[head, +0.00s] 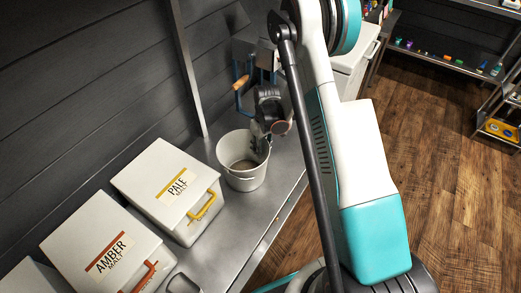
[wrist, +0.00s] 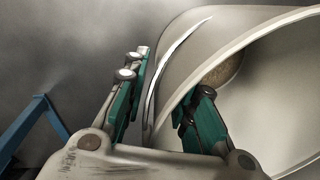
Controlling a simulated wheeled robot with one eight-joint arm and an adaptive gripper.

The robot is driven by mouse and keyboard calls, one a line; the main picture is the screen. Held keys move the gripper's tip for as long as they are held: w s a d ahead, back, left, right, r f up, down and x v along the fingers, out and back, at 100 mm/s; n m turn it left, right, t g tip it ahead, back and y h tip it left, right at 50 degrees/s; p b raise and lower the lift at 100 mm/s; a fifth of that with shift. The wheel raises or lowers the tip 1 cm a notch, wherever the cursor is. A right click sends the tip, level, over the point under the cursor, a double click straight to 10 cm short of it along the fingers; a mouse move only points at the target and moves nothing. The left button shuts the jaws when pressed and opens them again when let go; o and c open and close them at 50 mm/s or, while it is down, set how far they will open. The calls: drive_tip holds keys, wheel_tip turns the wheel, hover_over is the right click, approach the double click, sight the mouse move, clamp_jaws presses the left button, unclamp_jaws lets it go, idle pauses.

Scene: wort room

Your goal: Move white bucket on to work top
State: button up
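The white bucket (head: 243,178) appears to stand upright on the grey metal work top (head: 226,228), right of the PALE malt bin. It is open at the top, with something brownish at its bottom. My gripper (head: 263,143) is over the bucket's right rim, pointing down. In the wrist view, my gripper (wrist: 165,100) straddles the wall of the bucket (wrist: 285,95): one finger is outside, the other inside. A gap shows between the fingers, wider than the wall; the exact contact is hard to see.
White bins marked PALE MALT (head: 165,190) and AMBER MALT (head: 105,245) stand to the left. A blue-framed item (head: 243,88) is behind the bucket, near the dark wall. A white cabinet (head: 352,65) stands farther back. Wooden floor (head: 445,190) is open on the right, with shelves beyond.

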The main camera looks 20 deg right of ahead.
drive_tip(key=s+a+r+m+t+p, duration=0.1)
drive_tip(key=s+r, duration=0.2)
drive_tip(key=r, duration=0.8)
drive_tip(key=s+r+t+p, duration=0.1)
drive_tip(key=s+r, duration=0.1)
drive_tip(key=r, duration=0.8)
drive_tip(key=s+a+r+m+t+p, duration=0.1)
drive_tip(key=s+r, duration=0.2)
drive_tip(key=r, duration=0.8)
drive_tip(key=s+a+r+m+t, duration=0.1)
drive_tip(key=s+r, duration=0.3)
drive_tip(key=s, duration=0.4)
drive_tip(key=s+a+r+m+t+h, duration=0.1)
drive_tip(key=s+a+r+t, duration=0.1)
drive_tip(key=s, duration=0.7)
drive_tip(key=shift+s+r+t, duration=0.25)
drive_tip(key=shift+r+t, duration=0.55)
drive_tip(key=shift+r, duration=0.2)
